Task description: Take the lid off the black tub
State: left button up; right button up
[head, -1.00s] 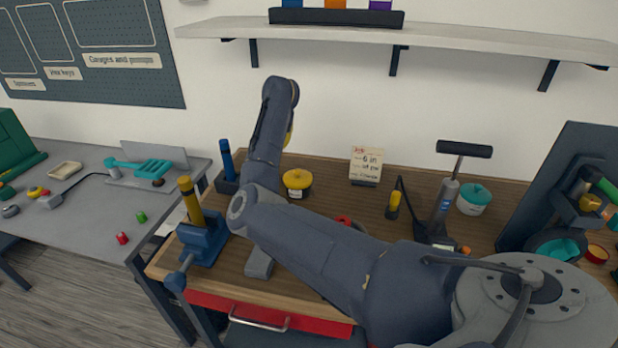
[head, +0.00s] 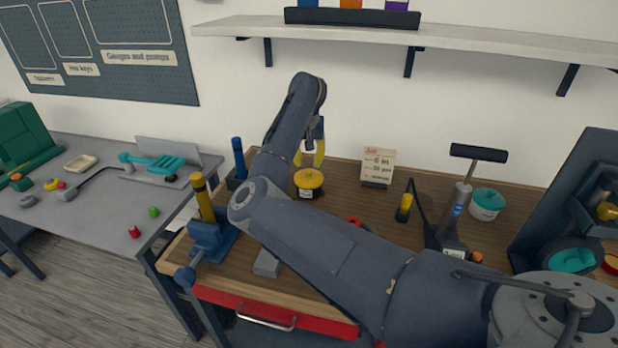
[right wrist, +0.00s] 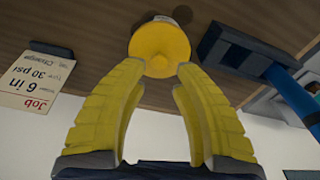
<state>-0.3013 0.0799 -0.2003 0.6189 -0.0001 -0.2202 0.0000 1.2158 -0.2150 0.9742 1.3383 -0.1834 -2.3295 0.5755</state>
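The black tub (head: 306,193) stands on the wooden bench, with a white label on its side. Its round yellow lid (head: 308,178) is on it; the lid also shows in the right wrist view (right wrist: 160,48), hiding most of the tub. My right gripper (head: 310,160), with yellow fingers, hangs just above the lid. In the right wrist view the fingers (right wrist: 160,78) are spread apart with nothing between them, and the lid lies just beyond the tips. I cannot tell whether a fingertip touches it. My left gripper is not in view.
A job card (head: 378,166) stands right of the tub. A blue marker in a dark holder (head: 238,165) and a blue vise (head: 208,240) are to its left. A pump (head: 460,200) and a teal-lidded tub (head: 487,204) stand farther right. A shelf (head: 430,35) hangs above.

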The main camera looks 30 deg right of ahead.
aim_at(309, 170)
jog(key=shift+w+d+f, duration=0.1)
jog(key=shift+w+f, duration=0.05)
jog(key=shift+f, duration=0.85)
jog(key=shift+w+d+f, duration=0.1)
jog(key=shift+d+f, duration=0.05)
jog(key=shift+f, duration=0.8)
jog(key=shift+w+d+f, duration=0.1)
jog(key=shift+w+f, duration=0.05)
jog(key=shift+f, duration=0.85)
jog(key=shift+c, duration=0.6)
grip_shut()
